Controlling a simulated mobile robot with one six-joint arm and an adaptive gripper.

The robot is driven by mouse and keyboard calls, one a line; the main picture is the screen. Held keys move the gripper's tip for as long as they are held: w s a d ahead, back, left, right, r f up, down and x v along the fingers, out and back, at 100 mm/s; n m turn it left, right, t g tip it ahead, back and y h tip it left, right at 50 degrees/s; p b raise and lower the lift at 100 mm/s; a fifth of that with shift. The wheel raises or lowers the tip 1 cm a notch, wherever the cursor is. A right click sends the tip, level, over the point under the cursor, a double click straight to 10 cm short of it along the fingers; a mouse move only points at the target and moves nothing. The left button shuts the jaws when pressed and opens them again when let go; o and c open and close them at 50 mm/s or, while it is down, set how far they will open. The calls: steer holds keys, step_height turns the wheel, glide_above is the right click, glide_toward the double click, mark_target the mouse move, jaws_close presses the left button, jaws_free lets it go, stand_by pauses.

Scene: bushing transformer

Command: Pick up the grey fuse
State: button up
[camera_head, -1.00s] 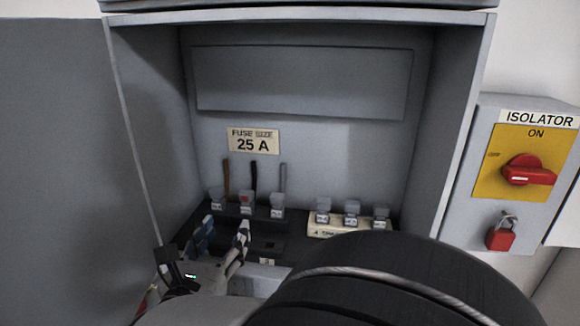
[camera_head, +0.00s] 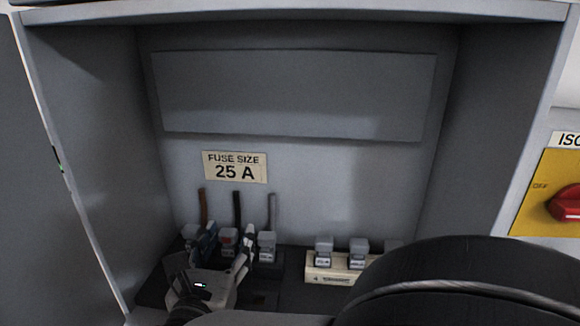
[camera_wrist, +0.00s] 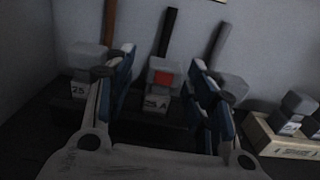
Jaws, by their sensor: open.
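Three grey-capped fuses stand in a row at the left of the cabinet, below a brown, a black and a grey cable. The fuse under the grey cable (camera_head: 267,244) is on the right; it shows partly in the wrist view (camera_wrist: 233,88), behind a finger. The middle fuse (camera_head: 228,237) has a red mark and shows between my fingers in the wrist view (camera_wrist: 160,76). The left fuse (camera_wrist: 88,57) is partly covered by my left finger. My gripper (camera_head: 228,233) is open and empty, with its blue-padded fingers either side of the middle fuse's line; contact cannot be told.
A cream holder (camera_head: 325,275) with more grey-capped fuses stands to the right. My dark arm link hides the lower right. The cabinet side walls bound the space. A red isolator switch (camera_head: 567,204) is outside at the far right.

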jaws_close()
stand_by(0.5)
steer(key=shift+r, duration=0.1)
step_height(320, 180, up, 24)
steer(key=p, duration=1)
steer(key=shift+r, duration=0.15)
